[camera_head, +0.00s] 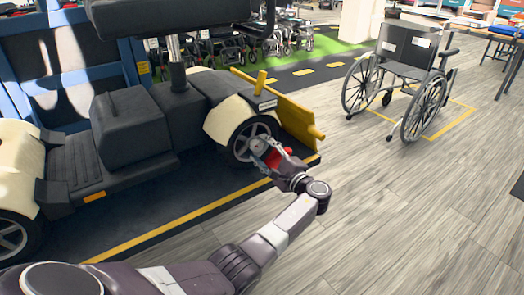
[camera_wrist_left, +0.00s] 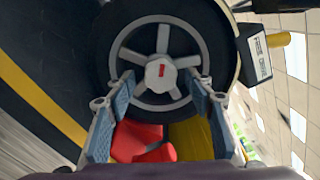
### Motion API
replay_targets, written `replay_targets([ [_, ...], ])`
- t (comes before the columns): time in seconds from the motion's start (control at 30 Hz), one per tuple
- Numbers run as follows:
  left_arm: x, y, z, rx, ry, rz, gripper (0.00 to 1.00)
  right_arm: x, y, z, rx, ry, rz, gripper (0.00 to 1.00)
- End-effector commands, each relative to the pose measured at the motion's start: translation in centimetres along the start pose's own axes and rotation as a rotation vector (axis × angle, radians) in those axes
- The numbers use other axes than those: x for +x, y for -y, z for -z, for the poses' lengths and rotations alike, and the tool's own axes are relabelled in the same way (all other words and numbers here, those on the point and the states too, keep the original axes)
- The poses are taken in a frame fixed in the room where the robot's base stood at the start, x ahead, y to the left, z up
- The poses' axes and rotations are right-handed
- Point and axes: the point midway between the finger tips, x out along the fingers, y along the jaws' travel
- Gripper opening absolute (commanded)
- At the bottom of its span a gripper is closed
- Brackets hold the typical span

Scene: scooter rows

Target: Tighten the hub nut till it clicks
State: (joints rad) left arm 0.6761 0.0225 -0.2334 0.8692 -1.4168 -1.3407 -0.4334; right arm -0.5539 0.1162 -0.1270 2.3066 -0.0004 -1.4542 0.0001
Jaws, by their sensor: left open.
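The hub nut (camera_wrist_left: 153,80) is a pale grey hexagonal piece with a red mark, at the middle of a grey spoked wheel (camera_wrist_left: 162,30) with a black tyre. In the head view the wheel (camera_head: 241,141) is on the cream-and-black scooter (camera_head: 130,124). My left gripper (camera_head: 262,151) reaches to this wheel from the front right and hides part of it. In the left wrist view its blue-grey fingers (camera_wrist_left: 161,88) are open, one on each side of the nut, with gaps showing between. My right gripper is not in view.
A red thing (camera_wrist_left: 140,141) shows beyond the left fingers; I cannot tell what it is. A yellow barrier (camera_head: 290,122) stands right beside the wheel. A wheelchair (camera_head: 405,55) stands at the upper right. The wooden floor (camera_head: 400,200) at the right is clear.

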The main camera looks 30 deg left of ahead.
Motion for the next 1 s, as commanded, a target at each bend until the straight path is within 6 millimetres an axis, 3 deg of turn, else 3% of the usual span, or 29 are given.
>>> replay_targets([
  [0.13, -0.3, 0.0, 0.0, -0.001, 0.000, 0.000, 0.49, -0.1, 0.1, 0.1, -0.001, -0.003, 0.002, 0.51],
  [0.27, -2.0, 0.0, 0.1, -0.001, -0.002, 0.000, 0.49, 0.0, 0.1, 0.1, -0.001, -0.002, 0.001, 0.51],
  [0.7, -10.6, 0.0, 0.1, 0.000, -0.002, 0.000, 0.49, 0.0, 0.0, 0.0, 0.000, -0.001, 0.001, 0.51],
  [1.0, -12.1, 0.0, 0.0, 0.000, 0.000, 0.000, 0.49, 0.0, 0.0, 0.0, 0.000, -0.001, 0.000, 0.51],
])
